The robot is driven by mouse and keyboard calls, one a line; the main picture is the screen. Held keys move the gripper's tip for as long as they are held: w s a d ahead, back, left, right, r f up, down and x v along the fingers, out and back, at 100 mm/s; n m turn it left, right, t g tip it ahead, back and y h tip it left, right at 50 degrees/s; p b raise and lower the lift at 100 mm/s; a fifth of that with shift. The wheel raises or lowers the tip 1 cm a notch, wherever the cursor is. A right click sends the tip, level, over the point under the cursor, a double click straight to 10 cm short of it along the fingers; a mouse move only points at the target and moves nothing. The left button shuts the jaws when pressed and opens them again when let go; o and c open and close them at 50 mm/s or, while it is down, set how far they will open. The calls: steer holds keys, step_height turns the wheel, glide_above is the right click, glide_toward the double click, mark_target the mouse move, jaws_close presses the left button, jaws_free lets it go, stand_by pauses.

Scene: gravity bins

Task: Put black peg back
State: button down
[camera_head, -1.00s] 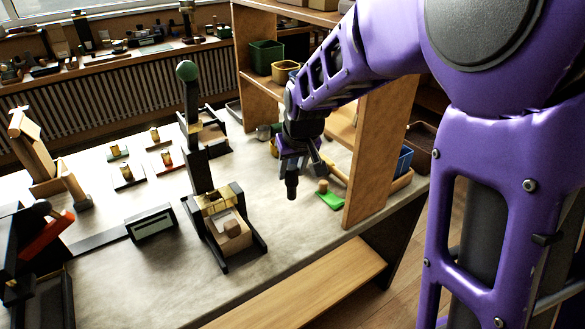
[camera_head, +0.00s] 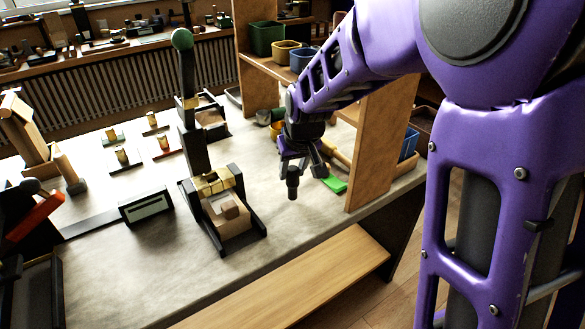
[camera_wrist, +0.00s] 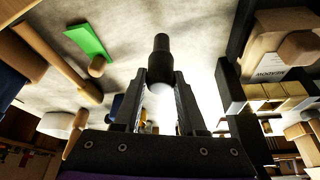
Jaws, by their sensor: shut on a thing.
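My gripper (camera_head: 293,172) is shut on the black peg (camera_head: 292,188) and holds it above the table. The peg hangs roughly upright below the fingers in the head view. In the wrist view the peg (camera_wrist: 160,50) sticks out between the two fingertips of my gripper (camera_wrist: 160,88). Which place the peg belongs to cannot be told from these views.
A black lever press (camera_head: 200,150) with a green knob stands left of my gripper, a wooden block at its base. A wooden shelf panel (camera_head: 375,150) stands close on the right. A green piece (camera_head: 334,184) lies beside it. Small bins (camera_head: 286,55) sit on the shelf.

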steer(key=shift+f+b, duration=0.3)
steer(key=shift+f, duration=0.2)
stand_by(0.4)
steer(key=shift+c, duration=2)
jaws_free()
steer(key=shift+r, duration=0.1)
steer(key=p+v, duration=1)
steer(key=v, duration=0.7)
steer(key=shift+p, duration=0.4)
steer(key=shift+r, duration=0.15)
